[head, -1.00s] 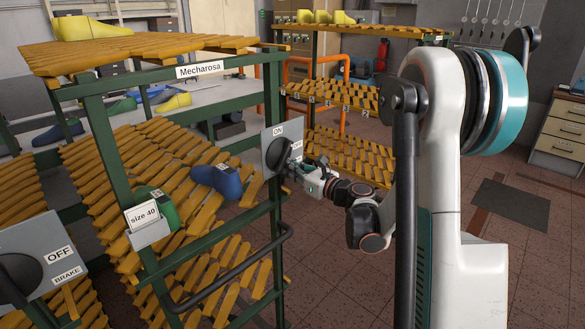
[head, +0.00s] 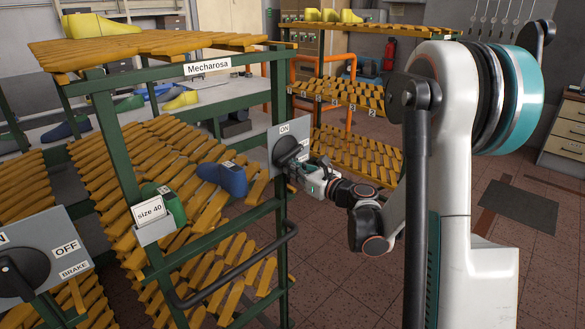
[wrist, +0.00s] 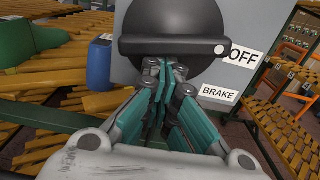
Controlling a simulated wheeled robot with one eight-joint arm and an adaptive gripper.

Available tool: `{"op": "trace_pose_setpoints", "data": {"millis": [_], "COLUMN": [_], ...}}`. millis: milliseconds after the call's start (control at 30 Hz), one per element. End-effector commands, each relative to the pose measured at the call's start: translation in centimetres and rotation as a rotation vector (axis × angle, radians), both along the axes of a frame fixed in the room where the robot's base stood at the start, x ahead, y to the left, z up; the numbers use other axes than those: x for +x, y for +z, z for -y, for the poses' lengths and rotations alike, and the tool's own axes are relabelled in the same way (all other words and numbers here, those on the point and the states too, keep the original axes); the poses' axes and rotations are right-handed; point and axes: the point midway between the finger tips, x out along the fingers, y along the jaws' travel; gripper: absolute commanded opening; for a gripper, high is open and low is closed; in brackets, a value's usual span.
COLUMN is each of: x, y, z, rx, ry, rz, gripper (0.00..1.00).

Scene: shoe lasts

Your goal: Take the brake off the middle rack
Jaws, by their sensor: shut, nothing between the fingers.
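The middle rack, green-framed with slatted wooden shelves and a "Mecharosa" label (head: 208,66), stands at centre left. Its grey brake panel (head: 279,127) carries a black round knob (head: 287,148) with a bar handle. In the wrist view the bar (wrist: 170,47) lies nearly level. Its white dot is at the right end, beside the OFF label (wrist: 240,58); the BRAKE label (wrist: 218,95) is lower. My gripper (head: 294,170) is shut and empty. In the wrist view its fingertips (wrist: 161,68) are just below the bar; whether they touch it I cannot tell.
Another rack's brake panel (head: 40,250) is at the lower left. A blue shoe last (head: 222,178) and a green one (head: 165,200) lie on the middle rack's shelf. A dark rail (head: 240,265) juts from its front. Another rack stands behind. Floor at right is open.

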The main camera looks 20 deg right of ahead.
Motion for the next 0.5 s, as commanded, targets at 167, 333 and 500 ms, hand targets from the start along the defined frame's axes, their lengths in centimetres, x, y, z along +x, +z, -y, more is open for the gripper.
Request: {"op": "trace_pose_setpoints", "data": {"millis": [167,333,500], "x": [-0.06,-0.09,-0.07], "y": [0.27,0.22,-0.41], "z": [-0.18,-0.22,-0.18], "rx": [0.000,0.000,0.000], "ry": [0.000,-0.001,-0.001], "rz": [0.000,0.000,0.000], "gripper": [0.00,0.00,0.00]}}
